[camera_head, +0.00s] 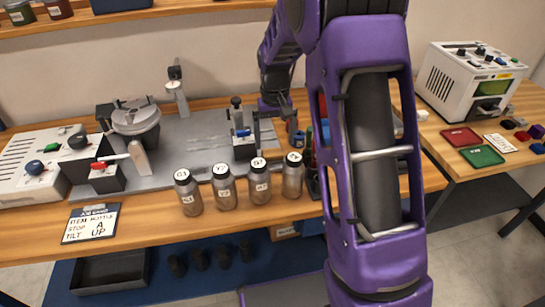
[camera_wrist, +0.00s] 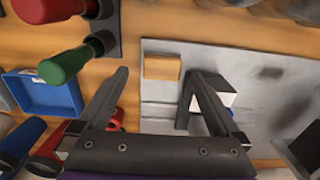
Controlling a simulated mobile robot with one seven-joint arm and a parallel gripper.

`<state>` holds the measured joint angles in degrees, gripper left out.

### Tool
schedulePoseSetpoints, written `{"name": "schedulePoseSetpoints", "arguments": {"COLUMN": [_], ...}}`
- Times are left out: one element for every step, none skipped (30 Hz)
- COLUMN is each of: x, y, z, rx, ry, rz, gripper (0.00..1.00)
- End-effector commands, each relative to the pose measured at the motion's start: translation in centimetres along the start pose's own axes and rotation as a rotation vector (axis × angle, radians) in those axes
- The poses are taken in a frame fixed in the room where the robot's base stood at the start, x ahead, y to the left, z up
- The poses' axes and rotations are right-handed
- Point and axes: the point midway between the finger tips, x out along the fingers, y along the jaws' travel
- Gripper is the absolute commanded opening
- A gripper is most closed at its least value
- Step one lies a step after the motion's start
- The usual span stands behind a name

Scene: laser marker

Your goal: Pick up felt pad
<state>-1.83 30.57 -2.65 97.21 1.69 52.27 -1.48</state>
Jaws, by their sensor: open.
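I cannot tell for certain which thing is the felt pad. A small tan square block or pad (camera_wrist: 162,67) lies at the edge of a grey plate (camera_wrist: 240,60) in the wrist view, between and just beyond my fingertips. My gripper (camera_wrist: 157,75) is open with nothing between its fingers. A white block (camera_wrist: 215,93) shows partly behind the right finger. In the head view my gripper (camera_head: 277,108) is small, low over the back of the workbench and partly hidden by my arm.
Green-handled (camera_wrist: 66,66) and red-handled (camera_wrist: 45,9) tools and a blue tray (camera_wrist: 40,92) lie left in the wrist view. Several labelled bottles (camera_head: 225,188) line the bench front. A grey fixture (camera_head: 243,135) stands near my gripper.

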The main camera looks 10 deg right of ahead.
Motion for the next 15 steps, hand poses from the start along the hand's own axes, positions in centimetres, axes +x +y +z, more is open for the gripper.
{"name": "schedulePoseSetpoints", "arguments": {"x": [0.2, 0.3, 0.6, 0.9, 1.2, 1.8, 2.3, 2.8, 3.4, 3.9, 4.3, 4.8, 5.0, 5.2, 5.3], "y": [0.0, 0.0, -0.1, -0.1, -0.1, -0.2, -0.3, -0.3, -0.4, -0.4, -0.4, -0.4, -0.4, -0.4, -0.4], "z": [0.0, 0.0, 0.0, 0.0, 0.1, 0.1, 0.1, 0.1, 0.2, 0.1, 0.1, 0.1, 0.1, 0.1, 0.1], "rx": [0.000, 0.000, 0.000, 0.000, -0.001, -0.001, -0.001, -0.001, -0.001, 0.000, 0.000, 0.000, 0.000, 0.000, 0.000], "ry": [0.000, 0.000, 0.000, -0.001, -0.002, -0.003, -0.003, -0.003, -0.005, -0.003, -0.002, -0.002, -0.002, 0.000, 0.001], "rz": [0.000, 0.000, 0.000, 0.000, 0.000, 0.000, 0.000, 0.000, 0.000, 0.000, 0.000, 0.000, 0.000, 0.000, 0.000], "gripper": [1.00, 1.00, 1.00, 1.00, 1.00, 1.00, 1.00, 1.00, 1.00, 1.00, 1.00, 1.00, 1.00, 1.00, 1.00]}}
